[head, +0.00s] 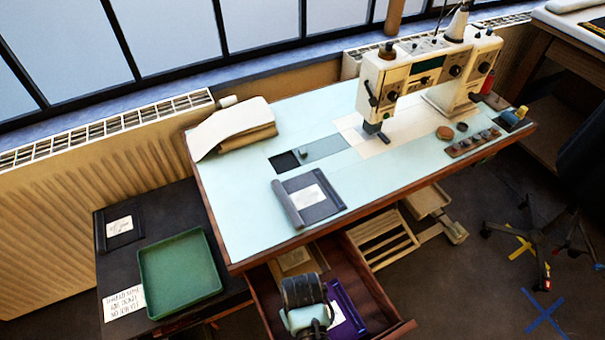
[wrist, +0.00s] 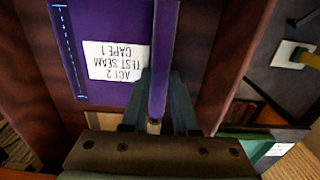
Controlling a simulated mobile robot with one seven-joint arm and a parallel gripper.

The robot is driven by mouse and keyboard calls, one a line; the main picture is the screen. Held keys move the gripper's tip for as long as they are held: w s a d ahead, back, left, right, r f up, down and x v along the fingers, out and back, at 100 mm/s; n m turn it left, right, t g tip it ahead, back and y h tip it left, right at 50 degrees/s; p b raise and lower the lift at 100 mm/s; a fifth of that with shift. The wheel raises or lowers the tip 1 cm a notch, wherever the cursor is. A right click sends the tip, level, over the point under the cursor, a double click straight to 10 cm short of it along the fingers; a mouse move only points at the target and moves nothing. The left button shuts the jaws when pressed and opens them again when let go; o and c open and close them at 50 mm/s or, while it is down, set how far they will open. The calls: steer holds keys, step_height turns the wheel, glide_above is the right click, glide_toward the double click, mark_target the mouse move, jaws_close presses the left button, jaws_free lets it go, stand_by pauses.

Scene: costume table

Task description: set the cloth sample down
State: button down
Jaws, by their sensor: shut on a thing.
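The cloth sample is a flat purple piece with a raised rib along one side and a white label reading "ACT 2 TEST SEAM CAPE 1" (wrist: 105,92). In the head view the purple sample (head: 350,314) shows at the open drawer (head: 377,285), partly hidden by my gripper (head: 308,320). In the wrist view my gripper (wrist: 158,115) is shut on the rib, with one finger on each side. The sample looks flat and within the drawer's walls. I cannot tell whether it touches the drawer bottom.
A green tray (head: 180,272), a handwritten card (head: 124,304) and a dark sample (head: 120,229) are on the low side table. A grey sample (head: 308,199), folded cloth (head: 233,128) and a sewing machine (head: 425,75) are on the pale table (head: 245,220) above the drawer.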

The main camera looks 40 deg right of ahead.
steer(key=shift+f, duration=0.45)
steer(key=shift+f, duration=0.1)
steer(key=c, duration=0.7)
jaws_free()
step_height(320, 180, up, 12)
steer(key=shift+r+p, duration=0.15)
steer(key=shift+p, duration=1)
